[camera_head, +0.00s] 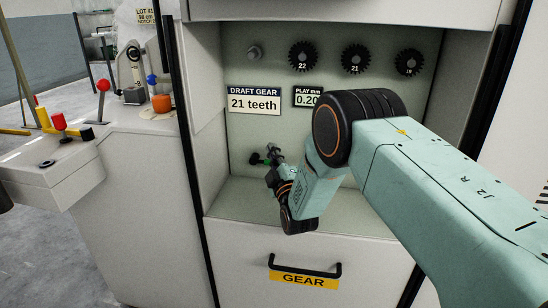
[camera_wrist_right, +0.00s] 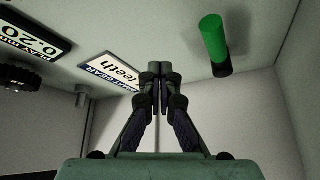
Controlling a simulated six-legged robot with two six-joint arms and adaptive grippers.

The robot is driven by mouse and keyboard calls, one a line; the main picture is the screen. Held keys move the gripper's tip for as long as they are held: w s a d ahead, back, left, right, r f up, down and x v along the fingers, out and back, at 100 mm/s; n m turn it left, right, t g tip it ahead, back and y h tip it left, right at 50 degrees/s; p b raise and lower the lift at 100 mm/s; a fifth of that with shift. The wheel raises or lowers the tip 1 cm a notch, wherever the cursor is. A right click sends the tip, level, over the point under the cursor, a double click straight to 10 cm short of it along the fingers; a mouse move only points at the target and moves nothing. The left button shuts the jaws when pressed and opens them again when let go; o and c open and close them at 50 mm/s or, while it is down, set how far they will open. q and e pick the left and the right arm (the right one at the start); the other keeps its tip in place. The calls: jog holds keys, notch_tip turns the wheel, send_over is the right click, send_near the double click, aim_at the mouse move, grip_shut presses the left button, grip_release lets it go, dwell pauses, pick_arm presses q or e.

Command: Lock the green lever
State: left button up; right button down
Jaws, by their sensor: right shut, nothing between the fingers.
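The green lever (camera_head: 256,159) is on the back wall of the cabinet recess, low and left of centre. In the right wrist view it is a bright green cylindrical grip (camera_wrist_right: 212,38) on a dark base, right of my fingertips. My right gripper (camera_head: 274,156) is inside the recess, just right of the lever in the head view. In the right wrist view its fingers (camera_wrist_right: 160,70) are together and hold nothing. A gap shows between them and the lever. The lever's mount is partly hidden in the head view. My left gripper does not show.
Above are several dark gears (camera_head: 355,58) on pegs, a "21 teeth" sign (camera_head: 254,100) and a "PLAY mm 0.20" sign (camera_head: 305,97). Side walls (camera_head: 205,130) bound the recess; its floor (camera_head: 240,200) is bare. A drawer handle (camera_head: 300,270) is below.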

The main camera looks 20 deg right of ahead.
jog(key=s+a+f, duration=0.1)
jog(key=s, duration=0.1)
jog(key=s+a+f+p, duration=0.1)
jog(key=s+a+f, duration=0.2)
jog(key=s, duration=0.1)
jog(key=shift+s+a+f+p, duration=0.25)
jog(key=shift+s+a+p, duration=0.05)
jog(key=shift+s+p, duration=0.1)
jog(key=shift+s+a+f, duration=0.1)
jog(key=shift+f, duration=0.2)
jog(key=shift+s+r, duration=0.1)
